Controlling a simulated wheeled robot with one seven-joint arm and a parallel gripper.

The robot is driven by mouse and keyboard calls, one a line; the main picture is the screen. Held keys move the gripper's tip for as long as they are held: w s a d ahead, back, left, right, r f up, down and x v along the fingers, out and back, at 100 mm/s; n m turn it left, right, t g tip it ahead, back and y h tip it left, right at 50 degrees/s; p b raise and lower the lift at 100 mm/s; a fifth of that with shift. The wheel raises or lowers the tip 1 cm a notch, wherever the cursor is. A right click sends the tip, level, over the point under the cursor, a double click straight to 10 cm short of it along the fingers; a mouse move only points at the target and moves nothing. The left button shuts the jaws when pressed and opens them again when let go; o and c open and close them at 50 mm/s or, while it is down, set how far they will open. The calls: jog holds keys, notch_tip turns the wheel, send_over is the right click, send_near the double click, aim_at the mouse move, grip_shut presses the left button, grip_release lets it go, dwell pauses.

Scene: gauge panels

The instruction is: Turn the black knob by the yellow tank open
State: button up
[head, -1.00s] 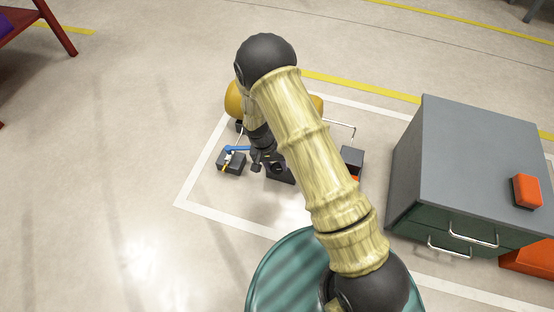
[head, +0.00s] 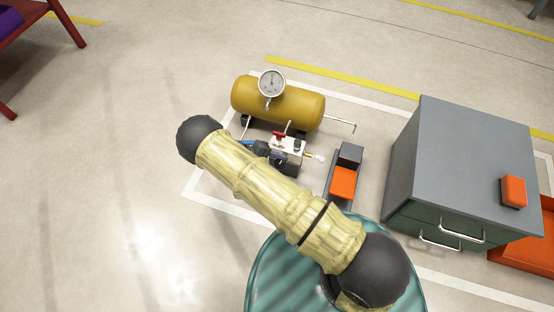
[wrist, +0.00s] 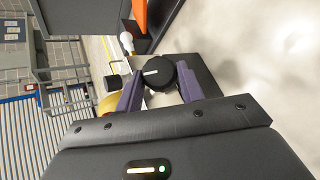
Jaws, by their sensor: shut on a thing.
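The yellow tank (head: 305,108) lies on its side in the head view, with a round white gauge (head: 272,82) on top. In front of it stands a pale valve block (head: 288,146). In the wrist view, the black knob (wrist: 157,73) with a white pointer line sits between the two purple fingers of my gripper (wrist: 160,82). The gripper is shut on the knob. In the head view my gripper (head: 277,155) is at the front of the valve block, partly hidden by my arm. The gripped knob cannot be made out there.
A red lever (head: 279,134) and another black knob-like part (head: 297,143) are on top of the block. An orange-and-dark box (head: 343,183) stands to its right. A grey drawer cabinet (head: 460,160) stands farther right. Open floor lies to the left.

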jog(key=shift+s+a+f+n+t+h, duration=0.15)
jog(key=shift+n+t+h, duration=0.3)
jog(key=shift+n, duration=0.25)
jog(key=shift+s+f+n+t+h, duration=0.1)
jog(key=shift+n+t+h, duration=0.35)
jog(key=shift+n, duration=0.25)
jog(key=o, duration=1)
jog(key=shift+c, duration=0.2)
jog(key=p+v, duration=0.4)
jog(key=v, duration=1.3)
jog(key=shift+a, duration=0.15)
